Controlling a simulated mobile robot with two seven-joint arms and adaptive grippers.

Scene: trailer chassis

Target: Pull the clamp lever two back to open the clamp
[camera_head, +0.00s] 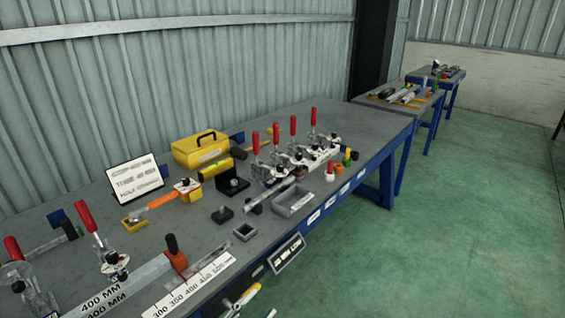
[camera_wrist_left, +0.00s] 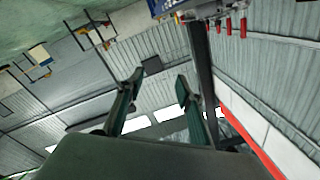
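Several toggle clamps with upright red levers stand in a row on the far half of the bench (camera_head: 375,125). From nearest to farthest, their levers are the first lever (camera_head: 255,142), second lever (camera_head: 276,133), third lever (camera_head: 293,125) and fourth lever (camera_head: 313,116). Two more red levers, a tilted one (camera_head: 87,215) and one at the left edge (camera_head: 14,248), stand nearer. No label shows which is lever two. Red levers (camera_wrist_left: 243,27) also show at the top of the left wrist view. My left gripper (camera_wrist_left: 160,76) is open and empty, well away from them. My right gripper is not in view.
A yellow toolbox (camera_head: 200,150) stands left of the clamp row, and a grey tray (camera_head: 292,202) stands in front. A sign (camera_head: 135,178), steel rulers and small blocks fill the near bench. Green floor (camera_head: 470,220) is clear to the right.

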